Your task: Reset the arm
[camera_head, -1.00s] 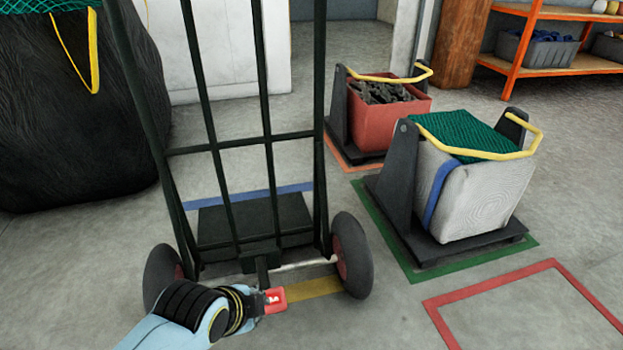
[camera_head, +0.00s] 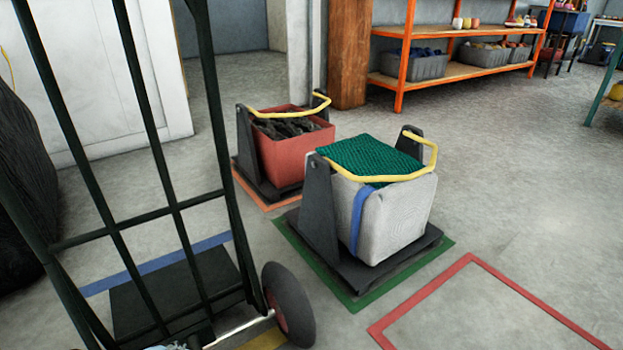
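Neither of my grippers shows clearly in the head view. Only a small pale sliver, which may be part of my arm, shows at the bottom edge below the hand truck. A dark hand truck (camera_head: 121,225) with a barred frame stands at the left. Its black toe plate (camera_head: 175,290) is low to the floor and its right wheel (camera_head: 288,304) shows near the bottom.
A grey bin with green net (camera_head: 395,220) sits on a black stand inside a green floor outline. A red bin (camera_head: 283,165) stands behind it. A red floor outline (camera_head: 425,295) is empty. Orange shelves (camera_head: 440,85) hold several crates at the back. Floor at right is clear.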

